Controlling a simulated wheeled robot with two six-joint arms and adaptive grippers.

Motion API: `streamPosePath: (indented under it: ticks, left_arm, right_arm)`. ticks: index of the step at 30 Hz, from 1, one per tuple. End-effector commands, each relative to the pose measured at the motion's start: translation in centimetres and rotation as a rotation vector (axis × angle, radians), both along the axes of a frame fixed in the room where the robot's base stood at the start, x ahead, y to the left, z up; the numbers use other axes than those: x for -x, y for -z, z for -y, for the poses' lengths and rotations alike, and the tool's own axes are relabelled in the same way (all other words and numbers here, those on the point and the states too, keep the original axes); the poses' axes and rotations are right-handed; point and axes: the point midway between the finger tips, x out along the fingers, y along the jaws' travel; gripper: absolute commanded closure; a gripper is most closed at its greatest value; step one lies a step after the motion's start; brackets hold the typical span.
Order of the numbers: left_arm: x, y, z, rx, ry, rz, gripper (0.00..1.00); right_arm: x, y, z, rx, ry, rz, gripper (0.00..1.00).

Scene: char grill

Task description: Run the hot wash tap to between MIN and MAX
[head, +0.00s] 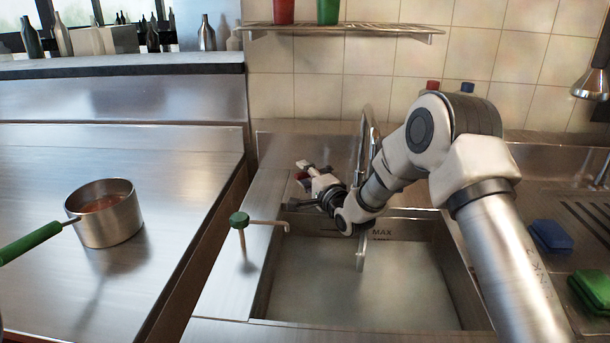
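The sink (262,285) is in the middle of the head view, with pale water (350,295) in its basin. On its back wall a MAX mark (382,232) shows above the water; the MIN mark just below is only partly readable. A tall metal spout (368,125) rises behind the sink, partly hidden by my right arm. A pale vertical strip (361,255) reaches down to the water, seemingly a running stream. My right gripper (304,171) is at the sink's back left corner, beside a small dark red part, perhaps a tap handle; contact is unclear. My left gripper is out of view.
A small green-knobbed tap (239,220) stands on the sink's left rim. A steel pan (108,218) with a green handle sits on the left counter. Red (432,86) and blue (467,88) tops show behind my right arm. Blue (550,237) and green (592,290) pads lie right.

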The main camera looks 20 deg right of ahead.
Motion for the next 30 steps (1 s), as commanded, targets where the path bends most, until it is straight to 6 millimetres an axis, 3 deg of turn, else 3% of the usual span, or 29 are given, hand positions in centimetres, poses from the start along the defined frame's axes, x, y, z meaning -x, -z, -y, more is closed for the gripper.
streamPosePath:
  ticks: [1,2,3,13,24,30]
  left_arm:
    - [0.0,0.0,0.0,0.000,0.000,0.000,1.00]
    - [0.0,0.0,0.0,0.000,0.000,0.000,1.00]
    - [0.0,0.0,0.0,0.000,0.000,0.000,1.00]
    - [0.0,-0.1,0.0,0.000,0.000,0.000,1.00]
    - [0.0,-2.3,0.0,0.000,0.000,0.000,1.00]
    - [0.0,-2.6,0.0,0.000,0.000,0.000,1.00]
  right_arm:
    - [0.0,0.0,0.0,0.000,0.000,0.000,0.85]
    - [0.0,0.0,0.0,0.000,0.000,0.000,0.96]
    - [0.0,0.0,0.0,0.000,0.000,0.000,1.00]
    - [0.3,-0.1,0.2,-0.002,-0.040,0.002,1.00]
    - [2.3,-0.5,0.9,-0.003,-0.351,0.005,1.00]
    - [2.8,-0.1,1.0,-0.001,-0.418,0.000,1.00]
